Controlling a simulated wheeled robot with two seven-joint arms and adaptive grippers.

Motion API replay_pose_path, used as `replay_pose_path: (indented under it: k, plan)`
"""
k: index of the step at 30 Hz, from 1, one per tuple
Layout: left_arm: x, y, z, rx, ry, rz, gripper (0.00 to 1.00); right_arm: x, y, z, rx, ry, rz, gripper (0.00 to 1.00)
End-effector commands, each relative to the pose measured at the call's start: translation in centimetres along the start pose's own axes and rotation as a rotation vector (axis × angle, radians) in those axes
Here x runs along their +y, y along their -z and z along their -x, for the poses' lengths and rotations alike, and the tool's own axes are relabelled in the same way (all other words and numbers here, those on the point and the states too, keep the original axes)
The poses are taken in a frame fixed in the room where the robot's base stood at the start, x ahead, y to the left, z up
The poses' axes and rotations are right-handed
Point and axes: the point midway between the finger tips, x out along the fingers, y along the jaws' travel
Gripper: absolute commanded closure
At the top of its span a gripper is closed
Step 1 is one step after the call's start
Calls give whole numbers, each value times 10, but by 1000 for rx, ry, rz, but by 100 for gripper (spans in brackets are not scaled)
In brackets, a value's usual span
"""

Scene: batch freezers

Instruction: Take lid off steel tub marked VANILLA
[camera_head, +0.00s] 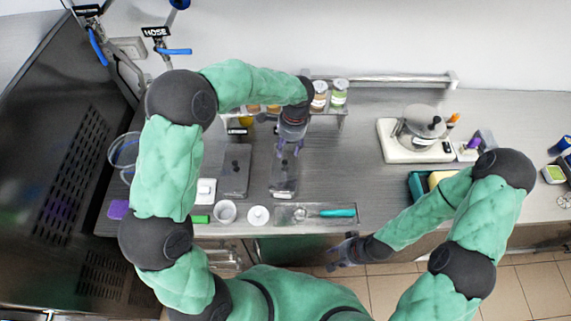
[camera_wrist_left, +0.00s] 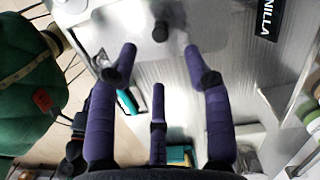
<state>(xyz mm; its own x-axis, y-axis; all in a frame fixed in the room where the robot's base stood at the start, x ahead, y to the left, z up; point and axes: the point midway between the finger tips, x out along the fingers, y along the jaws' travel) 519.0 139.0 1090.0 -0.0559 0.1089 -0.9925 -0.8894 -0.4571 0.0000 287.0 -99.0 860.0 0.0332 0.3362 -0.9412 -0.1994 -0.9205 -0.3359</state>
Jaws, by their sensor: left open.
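Two lidded steel tubs stand side by side on the counter, a left one (camera_head: 235,172) and a right one (camera_head: 284,180). A black label ending in "NILLA" (camera_wrist_left: 267,18) shows in the left wrist view, to the right of a pale lid (camera_wrist_left: 135,40) with a dark knob (camera_wrist_left: 160,32). My left gripper (camera_head: 290,150) is open and empty above the back part of the right tub. In the left wrist view its spread fingers (camera_wrist_left: 158,62) are apart from the knob. My right gripper (camera_head: 338,254) hangs in front of the counter edge, its finger gap unclear.
White bowls (camera_head: 225,211) stand at the front edge. A rack with jars (camera_head: 339,94) stands behind.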

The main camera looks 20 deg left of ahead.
Motion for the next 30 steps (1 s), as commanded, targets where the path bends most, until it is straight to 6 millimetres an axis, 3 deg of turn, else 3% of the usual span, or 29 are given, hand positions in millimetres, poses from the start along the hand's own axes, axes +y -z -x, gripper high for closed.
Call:
replay_pose_path:
  k: [6, 14, 22, 30]
  plan:
    - [0, 0, -28, 0, -2, 2, 50, 0, 0, -1, 0, 0, 0, 60]
    - [0, 0, -42, -1, -3, 1, 50, 0, 0, -1, 0, 0, 0, 60]
    - [0, 2, -78, 0, -4, 2, 50, 0, 0, -1, 0, 0, 0, 60]
    - [0, 2, -85, 2, -1, 1, 50, 0, 0, -1, 0, 0, 0, 60]
